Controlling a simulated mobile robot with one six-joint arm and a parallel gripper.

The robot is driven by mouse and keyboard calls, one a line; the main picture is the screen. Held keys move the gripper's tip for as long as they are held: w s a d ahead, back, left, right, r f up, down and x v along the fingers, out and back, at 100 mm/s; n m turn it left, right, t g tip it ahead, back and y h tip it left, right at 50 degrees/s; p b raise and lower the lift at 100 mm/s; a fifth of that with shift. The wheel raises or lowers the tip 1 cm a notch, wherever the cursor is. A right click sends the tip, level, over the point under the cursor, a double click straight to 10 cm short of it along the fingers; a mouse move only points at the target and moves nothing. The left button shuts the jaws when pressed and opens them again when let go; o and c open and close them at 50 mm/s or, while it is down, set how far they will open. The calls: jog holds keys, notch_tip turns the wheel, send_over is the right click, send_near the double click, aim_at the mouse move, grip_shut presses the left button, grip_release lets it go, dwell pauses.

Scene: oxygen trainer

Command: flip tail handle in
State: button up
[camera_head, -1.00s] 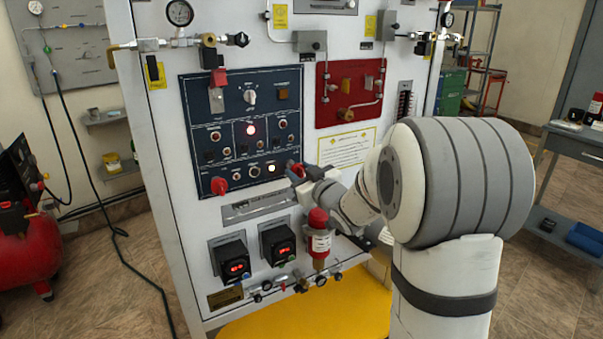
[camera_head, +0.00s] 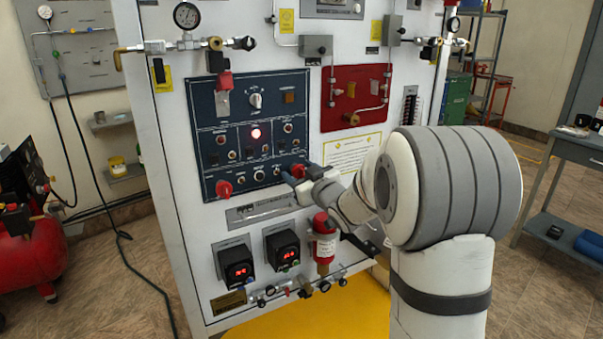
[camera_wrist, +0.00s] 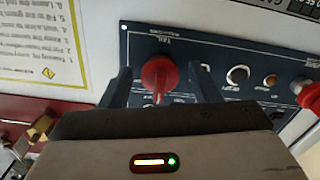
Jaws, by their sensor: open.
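The red tail handle (camera_wrist: 158,74) is on the dark blue panel (camera_wrist: 190,42), under an upside-down "TAIL" label in the wrist view. My gripper (camera_wrist: 162,78) is open, with one dark finger on each side of the handle. Whether the fingers touch it I cannot tell. In the head view the handle (camera_head: 298,170) is at the panel's lower right corner, partly hidden by my gripper (camera_head: 290,181).
A second red knob (camera_head: 224,188) is at the panel's lower left, with small round knobs between. A red panel (camera_head: 352,98) is above right.

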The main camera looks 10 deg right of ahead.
jog(key=v, duration=0.7)
jog(key=shift+s, duration=0.3)
jog(key=shift+d+p, duration=0.1)
jog(key=shift+p, duration=0.2)
jog(key=s+d+r+m+g+h+p, duration=0.35)
jog(key=s+r+g+h+p, duration=0.2)
jog(key=s+p, duration=0.3)
jog(key=s+a+r+m+g+p, duration=0.1)
jog(key=s+a+g+p, duration=0.1)
jog(key=s, duration=0.5)
jog(key=s+a+g+p, duration=0.1)
jog(key=s+g+p, duration=0.3)
jog(key=s, duration=0.4)
jog(key=s+a+r+m+g+p, duration=0.1)
jog(key=s+a+g+p, duration=0.1)
jog(key=s, duration=0.5)
jog(key=shift+s+a+r+m+g+p, duration=0.35)
jog(key=shift+g+p, duration=0.2)
jog(key=shift+p, duration=0.35)
jog(key=shift+c, duration=0.6)
